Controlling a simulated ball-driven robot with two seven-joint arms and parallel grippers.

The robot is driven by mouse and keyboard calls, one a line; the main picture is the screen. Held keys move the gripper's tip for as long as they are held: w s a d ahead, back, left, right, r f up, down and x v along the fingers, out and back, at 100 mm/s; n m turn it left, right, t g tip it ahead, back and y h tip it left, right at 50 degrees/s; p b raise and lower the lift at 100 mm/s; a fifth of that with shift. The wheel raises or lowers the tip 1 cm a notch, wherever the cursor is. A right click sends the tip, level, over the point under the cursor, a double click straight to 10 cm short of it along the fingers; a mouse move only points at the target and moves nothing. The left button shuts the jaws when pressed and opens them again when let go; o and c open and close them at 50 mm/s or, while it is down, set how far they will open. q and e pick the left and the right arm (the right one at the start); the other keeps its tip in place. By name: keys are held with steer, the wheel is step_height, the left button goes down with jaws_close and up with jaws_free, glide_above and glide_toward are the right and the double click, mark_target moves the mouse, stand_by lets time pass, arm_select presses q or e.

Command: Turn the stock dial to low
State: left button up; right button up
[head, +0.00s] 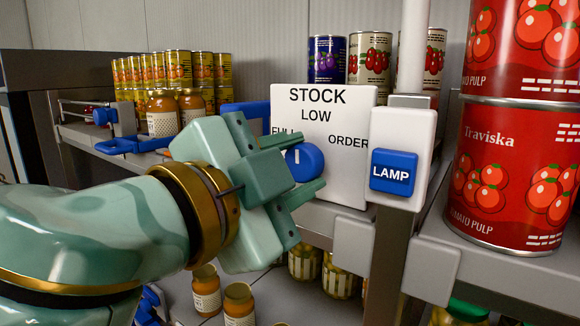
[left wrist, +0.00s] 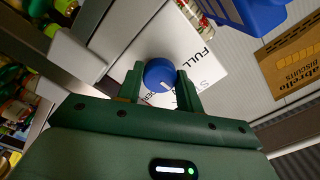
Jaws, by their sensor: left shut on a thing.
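The stock dial (head: 308,160) is a round blue knob on a white panel (head: 345,184) lettered STOCK, LOW, FULL and ORDER. LOW is above the knob, FULL to its left and ORDER to its right. My left gripper (head: 288,168) is shut on the dial, one finger on each side. In the left wrist view the dial (left wrist: 158,72) sits between the fingers, with its white mark at the edge nearest the gripper. In the head view the mark stands roughly upright, toward LOW; its exact angle is unclear. The gripper partly covers FULL.
Large red tomato tins (head: 510,175) stand at the right. Jars (head: 162,115) and yellow tins stand on the shelf behind my arm. More jars (head: 206,290) are below.

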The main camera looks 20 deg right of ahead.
stand_by(0.3)
arm_select(q)
steer(key=o, duration=1)
steer(key=b+v, duration=0.9)
steer(key=v, duration=0.7)
steer(key=shift+s+a, duration=0.15)
steer(key=shift+f, duration=0.1)
